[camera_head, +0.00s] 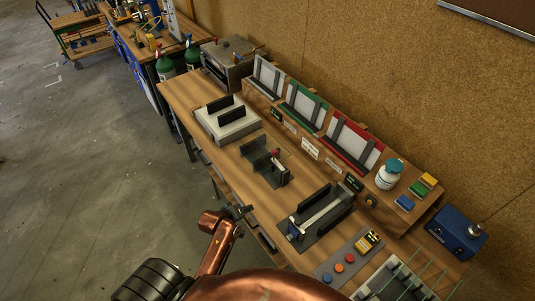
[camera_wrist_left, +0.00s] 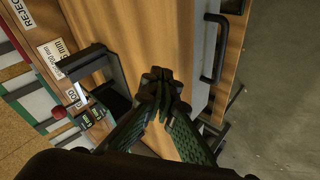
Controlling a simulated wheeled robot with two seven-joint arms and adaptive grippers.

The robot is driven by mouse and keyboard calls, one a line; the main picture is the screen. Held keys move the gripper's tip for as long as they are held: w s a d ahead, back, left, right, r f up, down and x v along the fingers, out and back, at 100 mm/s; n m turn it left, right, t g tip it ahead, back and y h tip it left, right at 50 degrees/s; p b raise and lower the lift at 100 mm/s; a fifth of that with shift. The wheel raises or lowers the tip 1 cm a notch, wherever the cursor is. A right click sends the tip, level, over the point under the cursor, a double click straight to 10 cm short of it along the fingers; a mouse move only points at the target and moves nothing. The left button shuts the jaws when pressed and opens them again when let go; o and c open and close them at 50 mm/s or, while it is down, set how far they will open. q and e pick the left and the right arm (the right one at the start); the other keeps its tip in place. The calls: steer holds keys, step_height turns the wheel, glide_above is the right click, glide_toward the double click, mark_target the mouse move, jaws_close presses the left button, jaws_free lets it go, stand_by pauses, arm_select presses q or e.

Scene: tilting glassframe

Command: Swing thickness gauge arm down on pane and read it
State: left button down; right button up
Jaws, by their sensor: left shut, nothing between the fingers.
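What looks like the thickness gauge, a dark fixture with a red knob (camera_head: 276,153), stands mid-bench in the head view. In the left wrist view, the red knob (camera_wrist_left: 58,113) shows at left, close to a dark upright holder (camera_wrist_left: 84,60) and a small display (camera_wrist_left: 98,113). I cannot tell whether its arm is up or down, and I make out no pane in it. My left gripper (camera_head: 241,212) is shut and empty near the bench's front edge, apart from the fixture. Its closed fingers fill the middle of the wrist view (camera_wrist_left: 162,85). My right gripper is not in view.
Grey, green (camera_head: 303,107) and red (camera_head: 351,143) racks line the bench's back. A long dark fixture (camera_head: 318,217) lies right of the gauge, a pale block (camera_head: 226,122) left. Coloured buttons (camera_head: 339,268) and a glass rack (camera_head: 395,283) are front right. A drawer handle (camera_wrist_left: 213,48) juts out in front.

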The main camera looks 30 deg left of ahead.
mark_target(278, 161)
arm_select(q)
steer(key=w+a+r+n+t, duration=0.1)
steer(key=w, duration=0.1)
steer(key=w+r+n, duration=0.1)
steer(key=w+n, duration=0.1)
steer(key=w, duration=0.1)
steer(key=w+a+r+n+t, duration=0.1)
steer(key=w+r+n, duration=0.1)
steer(key=shift+w+a+t, duration=0.25)
steer(key=shift+a+t, duration=0.05)
steer(key=shift+a, duration=0.05)
steer(key=w+a+r+n+t+y, duration=0.1)
steer(key=w+a+r+n+t, duration=0.2)
steer(key=w+a+r+n, duration=0.4)
steer(key=shift+n, duration=0.8)
steer(key=x, duration=0.3)
steer(key=d+x, duration=0.1)
steer(key=x, duration=0.3)
steer(key=d+p+x, duration=0.1)
steer(key=x, duration=0.2)
steer(key=shift+w+f, duration=0.3)
steer(key=shift+w, duration=0.05)
steer(key=shift+t, duration=0.3)
steer(key=d+r+p, duration=0.1)
steer(key=s+d+r+p, duration=0.1)
steer(key=d, duration=0.1)
steer(key=shift+s+d, duration=0.1)
steer(key=shift+d, duration=0.05)
steer(key=shift+f, duration=0.1)
steer(key=shift+d, duration=0.1)
